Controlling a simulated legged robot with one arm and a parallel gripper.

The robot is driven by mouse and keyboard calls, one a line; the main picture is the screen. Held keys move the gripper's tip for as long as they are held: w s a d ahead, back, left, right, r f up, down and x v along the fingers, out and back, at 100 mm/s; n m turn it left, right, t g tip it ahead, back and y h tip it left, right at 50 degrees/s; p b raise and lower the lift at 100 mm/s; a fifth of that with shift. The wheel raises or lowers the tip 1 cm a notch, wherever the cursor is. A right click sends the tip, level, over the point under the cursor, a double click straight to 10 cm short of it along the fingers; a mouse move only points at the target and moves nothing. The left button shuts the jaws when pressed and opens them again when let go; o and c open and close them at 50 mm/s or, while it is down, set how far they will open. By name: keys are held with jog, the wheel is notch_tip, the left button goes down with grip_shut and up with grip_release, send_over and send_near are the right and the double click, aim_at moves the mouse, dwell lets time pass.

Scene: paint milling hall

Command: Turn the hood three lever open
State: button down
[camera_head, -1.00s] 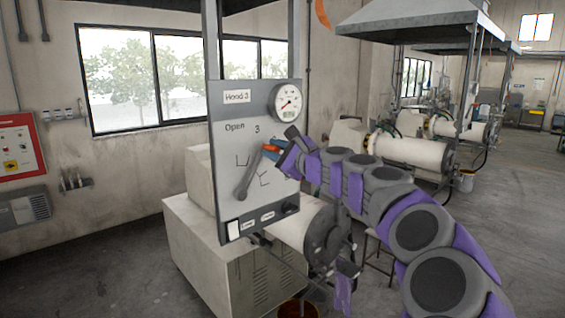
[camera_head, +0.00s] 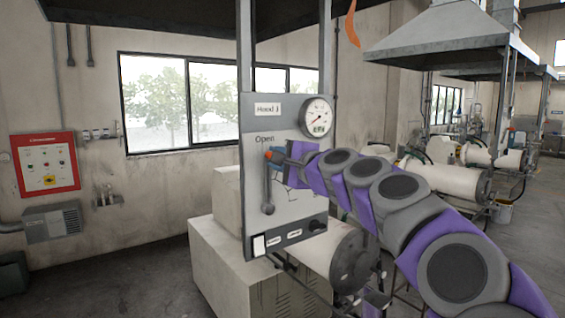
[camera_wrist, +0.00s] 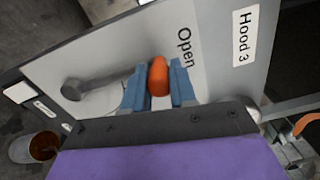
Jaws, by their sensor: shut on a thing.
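The hood three panel (camera_head: 290,215) is a grey upright plate with a "Hood 3" label and the word "Open" near its top left. Its lever (camera_head: 267,192) has a grey arm rising almost straight up from a low pivot to an orange knob (camera_head: 268,156) just below "Open". My gripper (camera_head: 277,156) is at the knob, reaching in from the right. In the wrist view the blue fingers (camera_wrist: 160,90) are shut on the orange knob (camera_wrist: 159,76), one on each side. The lever arm also shows there (camera_wrist: 100,84). My arm hides part of the panel's right side.
A round gauge (camera_head: 318,117) sits at the panel's top right. A black knob (camera_head: 318,224) and a white switch (camera_head: 258,244) are along its bottom. A pale mill cylinder (camera_head: 325,250) is behind and below. A red control box (camera_head: 45,163) hangs on the left wall.

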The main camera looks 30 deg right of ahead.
jog(key=shift+a+f, duration=0.1)
jog(key=shift+f, duration=0.15)
jog(key=c, duration=1.3)
grip_release()
jog(key=o, duration=0.4)
jog(key=shift+a+r, duration=0.1)
jog(key=shift+r, duration=0.05)
jog(key=s+d+b, duration=0.1)
jog(key=s+b, duration=0.1)
jog(key=s, duration=1.5)
jog(key=shift+s+d, duration=0.15)
jog(key=shift+d, duration=0.1)
